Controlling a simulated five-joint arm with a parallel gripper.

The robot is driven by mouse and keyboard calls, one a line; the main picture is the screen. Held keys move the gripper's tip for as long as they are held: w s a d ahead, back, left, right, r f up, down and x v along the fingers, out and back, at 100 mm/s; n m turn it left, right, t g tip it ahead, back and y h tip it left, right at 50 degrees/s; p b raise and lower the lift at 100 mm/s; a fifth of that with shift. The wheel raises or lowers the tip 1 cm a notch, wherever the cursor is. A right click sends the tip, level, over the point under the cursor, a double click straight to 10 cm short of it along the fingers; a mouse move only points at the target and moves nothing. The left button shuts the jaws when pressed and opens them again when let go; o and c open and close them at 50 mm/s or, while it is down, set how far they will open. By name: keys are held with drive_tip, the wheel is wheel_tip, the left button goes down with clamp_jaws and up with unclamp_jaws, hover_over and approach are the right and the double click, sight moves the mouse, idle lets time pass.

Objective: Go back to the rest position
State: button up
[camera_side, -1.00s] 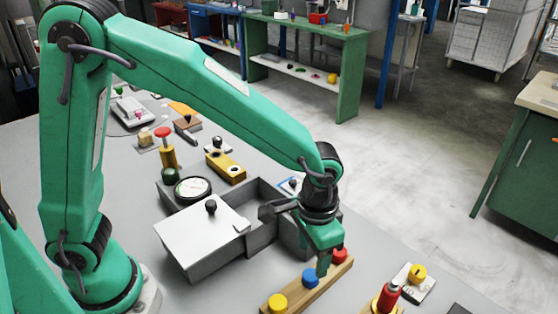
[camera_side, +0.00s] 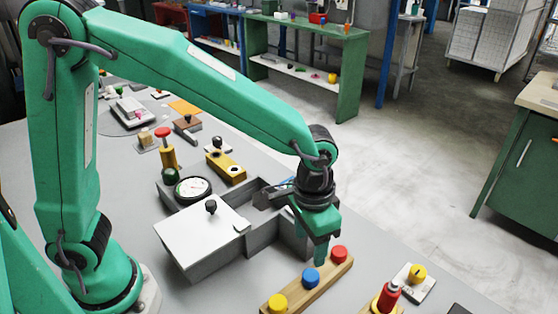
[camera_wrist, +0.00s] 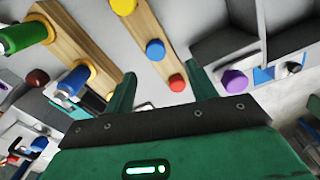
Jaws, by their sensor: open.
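My gripper (camera_side: 320,250) is open and empty, in the air above the table just behind the wooden strip (camera_side: 329,277). The strip carries a yellow button (camera_side: 278,303), a blue button (camera_side: 311,278) and a red button (camera_side: 339,254). In the wrist view my gripper (camera_wrist: 159,82) has its two green fingers spread, with the red button (camera_wrist: 177,83) showing between them and the blue button (camera_wrist: 155,50) beyond. The fingers look apart from the buttons.
A grey box (camera_side: 188,262) with a light lid and black knob stands left of my gripper. A round gauge (camera_side: 192,188) sits behind it. A red-topped post (camera_side: 388,294) and a plate with a yellow knob (camera_side: 416,273) stand at the right. Open floor lies beyond the table.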

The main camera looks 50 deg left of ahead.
drive_tip(key=s+a+r+n+t, duration=0.1)
drive_tip(key=s+a+r, duration=0.2)
drive_tip(key=a, duration=0.4)
drive_tip(key=s+a+r+n+t, duration=0.1)
drive_tip(key=s+a+r+t, duration=0.1)
drive_tip(key=s+a+r, duration=0.2)
drive_tip(key=s+a+r+n+t, duration=0.1)
drive_tip(key=s+a+r+t, duration=0.1)
drive_tip(key=a, duration=0.8)
drive_tip(key=shift+s+a+r+n, duration=0.3)
drive_tip(key=shift+s+r, duration=0.4)
drive_tip(key=shift+r, duration=0.65)
